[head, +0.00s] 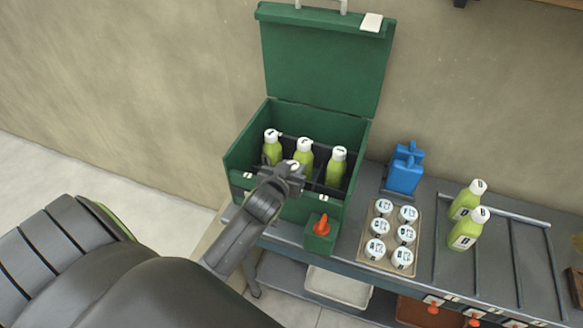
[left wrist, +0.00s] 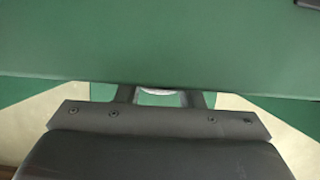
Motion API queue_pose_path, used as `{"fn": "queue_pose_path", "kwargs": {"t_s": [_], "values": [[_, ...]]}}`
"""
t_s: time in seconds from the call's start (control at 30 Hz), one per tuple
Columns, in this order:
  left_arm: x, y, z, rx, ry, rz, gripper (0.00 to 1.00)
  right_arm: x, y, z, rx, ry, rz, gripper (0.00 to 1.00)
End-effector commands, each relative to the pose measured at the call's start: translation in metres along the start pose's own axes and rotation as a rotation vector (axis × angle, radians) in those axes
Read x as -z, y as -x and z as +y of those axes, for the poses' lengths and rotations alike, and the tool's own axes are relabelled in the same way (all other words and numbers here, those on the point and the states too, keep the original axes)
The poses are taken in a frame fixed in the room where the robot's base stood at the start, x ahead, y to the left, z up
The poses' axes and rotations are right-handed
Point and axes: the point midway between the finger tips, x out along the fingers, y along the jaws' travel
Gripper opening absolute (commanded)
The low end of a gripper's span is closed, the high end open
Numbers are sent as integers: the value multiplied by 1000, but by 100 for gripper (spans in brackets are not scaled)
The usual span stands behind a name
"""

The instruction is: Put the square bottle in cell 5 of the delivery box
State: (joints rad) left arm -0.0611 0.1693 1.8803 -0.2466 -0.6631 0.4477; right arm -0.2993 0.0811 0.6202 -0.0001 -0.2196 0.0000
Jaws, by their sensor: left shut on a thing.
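The green delivery box (head: 240,160) stands open on the bench, its lid raised behind it. Three green bottles with white caps, the left (head: 271,150), middle (head: 303,160) and right (head: 336,170), stand upright in its back row, parted by dark dividers. My left gripper (head: 288,172) is over the front part of the box, in front of the middle bottle. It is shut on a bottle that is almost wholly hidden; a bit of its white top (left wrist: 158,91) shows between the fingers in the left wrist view. Its shape and depth in the cell cannot be told. My right gripper is out of view.
An orange-topped green block (head: 320,243) is at the box's front right. A tray of several white-lidded jars (head: 368,252), a blue jug (head: 405,170) and two green bottles (head: 464,232) on a railed rack (head: 505,265) stand to the right.

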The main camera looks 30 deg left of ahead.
Motion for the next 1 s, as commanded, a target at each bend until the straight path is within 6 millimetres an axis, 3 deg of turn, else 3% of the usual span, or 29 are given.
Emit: {"fn": "queue_pose_path", "kwargs": {"t_s": [0.17,0.2,0.33,0.73,1.0], "values": [[-2,-1,0,-1,0,2,0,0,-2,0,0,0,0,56],[-2,-1,0,0,0,0,38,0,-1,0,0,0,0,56],[-2,-1,0,0,0,0,55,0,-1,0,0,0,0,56],[0,3,0,0,0,-1,56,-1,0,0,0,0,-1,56],[-2,42,0,-1,3,-1,56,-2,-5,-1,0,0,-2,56]]}}
